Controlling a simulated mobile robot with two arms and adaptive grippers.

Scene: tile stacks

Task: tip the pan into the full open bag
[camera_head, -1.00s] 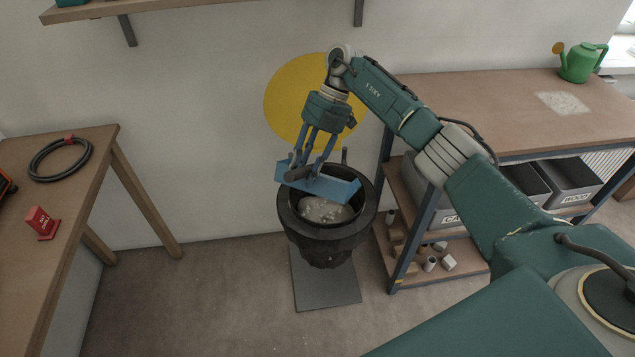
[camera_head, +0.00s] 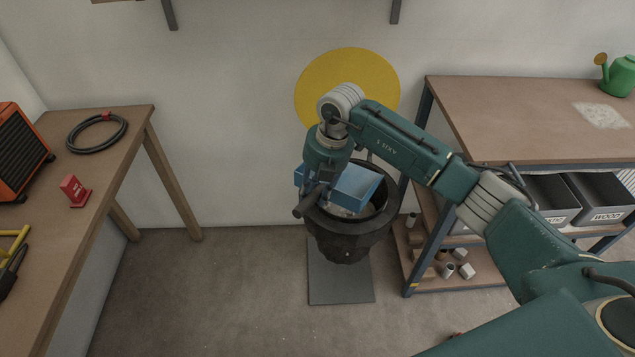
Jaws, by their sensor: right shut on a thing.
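The blue pan (camera_head: 358,187) is above the mouth of the black open bag (camera_head: 348,243), tilted, with its blue inner side partly showing. My right gripper (camera_head: 316,192) is shut on the pan at its left end; the dark handle (camera_head: 307,205) sticks out beside the fingers. Pale lumpy fill (camera_head: 342,211) shows in the bag below the pan; the pan and gripper hide the rest of the mouth. I cannot tell whether anything is still in the pan. My left gripper is not in view.
The bag stands on a grey mat (camera_head: 340,285) by the wall. A wooden bench (camera_head: 500,110) with a pale powder patch (camera_head: 602,115) and bins below is close on the right. A table (camera_head: 98,190) with a cable coil (camera_head: 97,133) and orange heater (camera_head: 20,155) is left.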

